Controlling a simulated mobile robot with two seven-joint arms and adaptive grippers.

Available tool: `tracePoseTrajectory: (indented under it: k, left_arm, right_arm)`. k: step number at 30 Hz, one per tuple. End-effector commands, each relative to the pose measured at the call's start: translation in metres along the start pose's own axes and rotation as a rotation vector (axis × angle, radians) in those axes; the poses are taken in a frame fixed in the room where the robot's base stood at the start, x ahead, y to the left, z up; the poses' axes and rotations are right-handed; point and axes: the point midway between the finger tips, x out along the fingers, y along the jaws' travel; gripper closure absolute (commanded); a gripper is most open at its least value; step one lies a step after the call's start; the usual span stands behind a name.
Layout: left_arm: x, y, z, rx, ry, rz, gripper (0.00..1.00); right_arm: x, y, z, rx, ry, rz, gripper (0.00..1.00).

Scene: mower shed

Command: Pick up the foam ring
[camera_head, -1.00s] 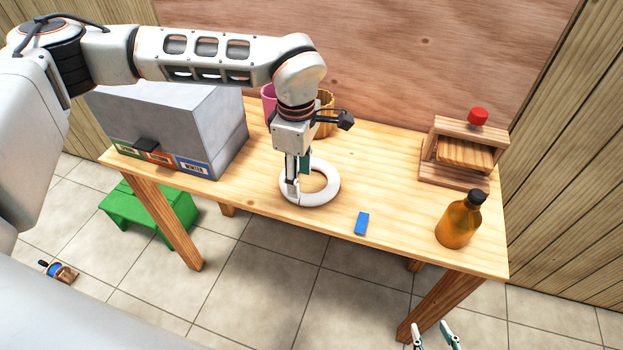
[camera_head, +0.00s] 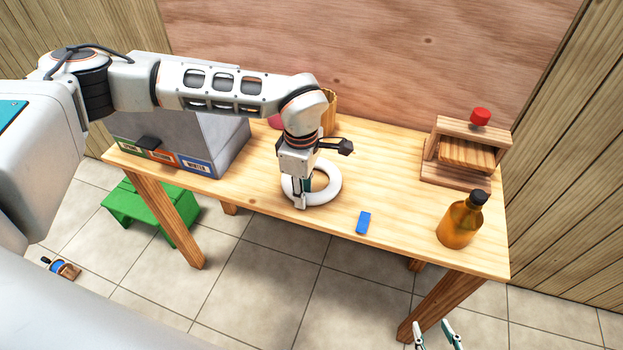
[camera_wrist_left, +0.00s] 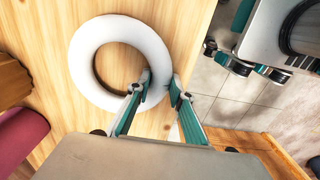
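The foam ring (camera_head: 331,191) is white and lies flat on the wooden table. It also shows in the left wrist view (camera_wrist_left: 84,62). My left gripper (camera_head: 301,201) is down at the ring's near-left side, with its fingers pointing down. In the left wrist view its two fingers (camera_wrist_left: 162,84) stand apart on either side of the ring's band, one in the hole and one outside. Any contact with the foam is hard to judge. My right gripper (camera_head: 435,336) is at the bottom edge of the head view, away from the table, with fingers apart and empty.
On the wooden table (camera_head: 390,175), a blue block (camera_head: 363,222) lies right of the ring, with an amber bottle (camera_head: 459,223) and wooden press (camera_head: 455,177) further right. A grey box (camera_head: 226,147) is left; a pink cup (camera_head: 276,121) and wooden cup (camera_head: 329,115) stand behind.

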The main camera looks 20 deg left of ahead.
Motion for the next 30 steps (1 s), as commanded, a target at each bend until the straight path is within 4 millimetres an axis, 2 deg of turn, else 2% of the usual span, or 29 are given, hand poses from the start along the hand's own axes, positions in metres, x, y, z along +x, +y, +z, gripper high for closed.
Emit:
tracePoseTrajectory:
  k: [11,17,23,30]
  left_arm:
    - [-0.002,0.000,0.000,0.000,0.000,0.001,1.00]
    - [-0.018,0.001,0.000,0.000,-0.001,0.004,1.00]
    - [-0.057,0.002,0.000,0.001,-0.001,0.006,1.00]
    - [-0.125,0.002,0.000,0.000,0.000,0.007,1.00]
  right_arm:
    - [0.000,0.000,0.002,0.000,-0.003,-0.001,0.60]
    - [0.000,0.000,0.001,0.000,-0.003,-0.001,0.60]
    - [0.000,0.000,0.000,0.000,-0.002,-0.001,0.60]
    - [-0.001,0.000,-0.002,0.000,0.000,0.000,0.60]
